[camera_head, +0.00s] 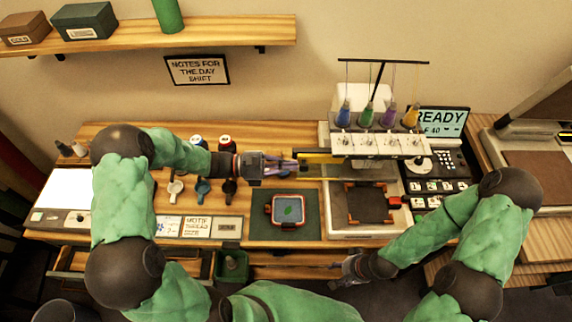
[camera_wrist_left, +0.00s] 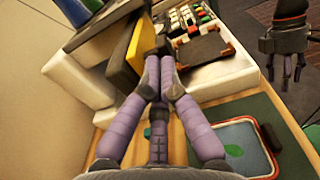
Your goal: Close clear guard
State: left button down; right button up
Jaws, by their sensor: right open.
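The embroidery machine (camera_head: 345,216) stands right of centre in the head view, with a dark hoop frame (camera_head: 368,203) on its bed. A yellow edge strip (camera_head: 322,158) runs along the machine's head, and it also shows in the left wrist view (camera_wrist_left: 143,46). I cannot clearly make out the clear guard's transparent panel. My left gripper (camera_head: 294,165) is just left of the strip; its fingers are drawn together (camera_wrist_left: 159,78), and contact with the machine cannot be told. My right gripper (camera_head: 348,270) is open and empty below the table's front edge, also showing in the left wrist view (camera_wrist_left: 286,60).
A red-rimmed hoop (camera_head: 289,211) lies on a green mat (camera_head: 260,232) left of the machine. Thread cones (camera_head: 344,115) stand above the machine head. A READY screen (camera_head: 440,121) and keypad (camera_head: 450,162) are at right. Cups (camera_head: 203,188) and cards sit at left.

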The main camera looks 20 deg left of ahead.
pick_arm(q)
jog(key=shift+d, duration=0.1)
jog(key=p, duration=0.2)
send_over(319, 171)
jog(key=s, duration=0.2)
jog(key=shift+a, duration=0.4)
